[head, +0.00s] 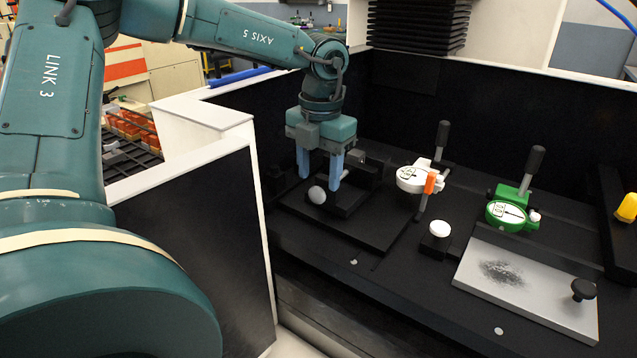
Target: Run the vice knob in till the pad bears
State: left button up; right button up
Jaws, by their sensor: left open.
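The vice (352,204) is a dark block on a black plate at the middle left of the machine bed. Its round pale grey knob (317,194) faces the front left. My left gripper (319,181) points down with its two blue fingers open and apart. Its fingertips are just above and around the knob in the picture; I cannot tell whether they touch it. The pad is not clear against the dark vice, so I cannot tell whether it bears on anything. My right gripper is not in view.
To the right stand a white dial gauge with an orange clip (411,179), a white-topped button (440,229) and a green dial gauge (507,214). A grey plate (535,292) with dark powder lies front right. A white-topped wall (190,190) bounds the left.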

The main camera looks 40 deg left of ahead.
aim_at(320, 188)
pick_arm(q)
jog(key=shift+f, duration=1.6)
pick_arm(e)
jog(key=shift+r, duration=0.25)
pick_arm(q)
jog(key=c, duration=1)
jog(key=shift+f+y+b, duration=0.3)
jog(key=shift+b, duration=0.55)
jog(key=shift+d+y+b, duration=0.1)
jog(key=shift+y+b, duration=0.2)
jog(key=shift+b, duration=0.35)
jog(key=shift+d+r+y+b, duration=0.1)
jog(key=shift+y+b, duration=0.3)
jog(key=shift+b, duration=0.3)
jog(key=shift+r, duration=0.2)
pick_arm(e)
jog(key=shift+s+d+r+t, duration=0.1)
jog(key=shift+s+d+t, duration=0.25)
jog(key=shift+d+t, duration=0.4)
